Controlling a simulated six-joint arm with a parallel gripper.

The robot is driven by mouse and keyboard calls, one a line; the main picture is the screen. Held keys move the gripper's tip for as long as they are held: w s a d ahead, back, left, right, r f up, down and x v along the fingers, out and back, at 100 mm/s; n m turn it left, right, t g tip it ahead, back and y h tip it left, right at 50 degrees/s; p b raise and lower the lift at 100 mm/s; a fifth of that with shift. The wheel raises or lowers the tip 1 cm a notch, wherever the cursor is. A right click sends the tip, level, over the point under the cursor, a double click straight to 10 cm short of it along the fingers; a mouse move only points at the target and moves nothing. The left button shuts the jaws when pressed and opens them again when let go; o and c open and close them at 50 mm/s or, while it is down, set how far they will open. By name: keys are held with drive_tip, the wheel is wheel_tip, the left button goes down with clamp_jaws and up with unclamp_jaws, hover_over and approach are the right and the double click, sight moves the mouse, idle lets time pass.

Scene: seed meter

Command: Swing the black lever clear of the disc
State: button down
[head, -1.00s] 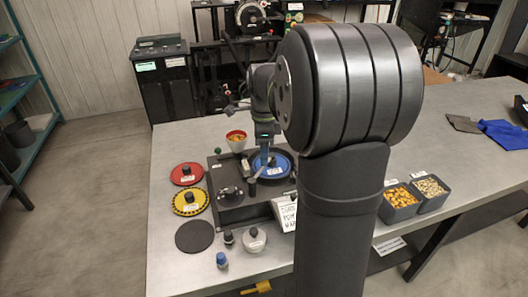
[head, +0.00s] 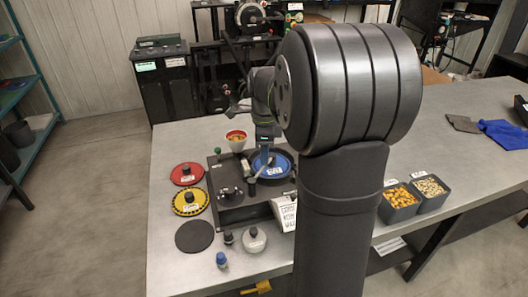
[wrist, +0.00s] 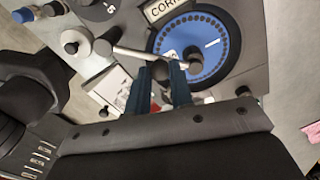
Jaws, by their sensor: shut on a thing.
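The blue disc (head: 284,163) sits on the dark meter base (head: 232,213); it also shows in the wrist view (wrist: 222,62). The lever has a pale grey arm (wrist: 131,53) that reaches from a dark post (wrist: 104,46) over the near-left rim of the disc, close to the dark hub knob (wrist: 193,58). In the head view, the lever's post (head: 251,188) stands at the disc's lower left. My gripper (head: 264,162) points down over the disc. In the wrist view, its teal fingers (wrist: 161,76) are shut on the lever's dark knob, which they partly hide.
Red (head: 187,174) and yellow (head: 190,202) discs and a dark round pad (head: 194,236) lie left of the base. A red-rimmed bowl (head: 236,138) stands behind. Two seed bins (head: 399,203) stand right of my arm. Small knobbed parts (head: 254,240) lie in front.

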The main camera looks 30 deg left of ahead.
drive_tip(key=d+m, duration=0.1)
drive_tip(key=m, duration=0.1)
drive_tip(key=d+m, duration=0.2)
drive_tip(key=m, duration=0.1)
drive_tip(key=shift+s, duration=0.35)
drive_tip(key=shift+s+d+m, duration=0.35)
drive_tip(key=shift+d+m, duration=0.1)
drive_tip(key=shift+m, duration=0.5)
drive_tip(key=shift+s+d+m, duration=0.4)
drive_tip(key=shift+d+m, duration=0.05)
drive_tip(key=shift+m, duration=0.45)
drive_tip(key=shift+s+d+m, duration=0.35)
drive_tip(key=shift+d+m, duration=0.1)
drive_tip(key=shift+m, duration=0.5)
drive_tip(key=c, duration=1.3)
unclamp_jaws()
drive_tip(key=shift+o, duration=0.2)
drive_tip(key=shift+r, duration=0.1)
wheel_tip(320, 180, up, 17)
drive_tip(key=shift+r, duration=0.15)
drive_tip(key=shift+s, duration=0.1)
